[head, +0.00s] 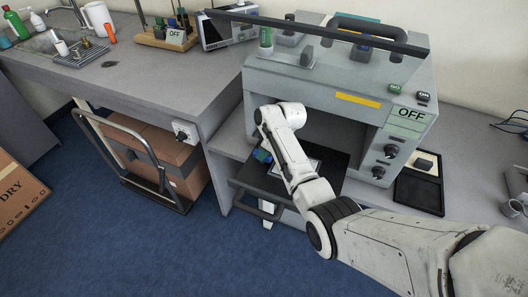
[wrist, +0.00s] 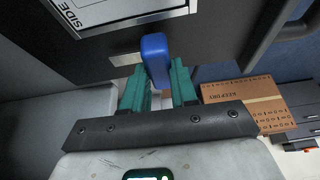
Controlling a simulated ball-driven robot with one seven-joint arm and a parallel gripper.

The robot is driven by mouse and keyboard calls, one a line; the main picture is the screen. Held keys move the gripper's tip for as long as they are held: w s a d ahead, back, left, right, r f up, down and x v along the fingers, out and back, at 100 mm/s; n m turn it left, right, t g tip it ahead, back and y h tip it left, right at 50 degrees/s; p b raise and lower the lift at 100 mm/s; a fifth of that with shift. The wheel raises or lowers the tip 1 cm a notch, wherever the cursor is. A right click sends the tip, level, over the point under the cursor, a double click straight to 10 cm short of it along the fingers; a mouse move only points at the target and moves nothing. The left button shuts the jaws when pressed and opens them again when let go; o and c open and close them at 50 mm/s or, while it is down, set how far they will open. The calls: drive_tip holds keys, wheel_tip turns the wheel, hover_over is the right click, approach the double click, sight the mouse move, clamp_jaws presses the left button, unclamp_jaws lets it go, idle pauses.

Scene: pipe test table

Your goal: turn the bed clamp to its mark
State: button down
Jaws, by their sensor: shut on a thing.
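The bed clamp's blue lever (wrist: 155,58) stands between the teal fingertips of my gripper (wrist: 158,84) in the wrist view. My gripper is shut on this lever. In the head view a small patch of blue and green (head: 262,156) shows beside my arm at the dark pull-out bed (head: 333,178). My arm hides most of the clamp there. A pale strip (wrist: 126,59) lies left of the lever in the wrist view; I cannot tell whether it is the mark. A white plate lettered SIDE (wrist: 120,12) lies on the bed beyond the lever.
The grey test machine (head: 300,85) stands behind the bed, with a raised clear cover (head: 335,50), an OFF sign (head: 411,114) and knobs. A black tray (head: 418,192) lies to its right. A trolley with cardboard boxes (head: 165,165) stands left of the bed. The blue floor in front is clear.

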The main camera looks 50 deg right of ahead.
idle(0.5)
drive_tip(key=c, duration=0.9)
unclamp_jaws()
drive_tip(key=v, duration=1)
drive_tip(key=shift+s+d+r, duration=0.1)
drive_tip(key=shift+d+r, duration=0.05)
drive_tip(key=shift+r, duration=0.25)
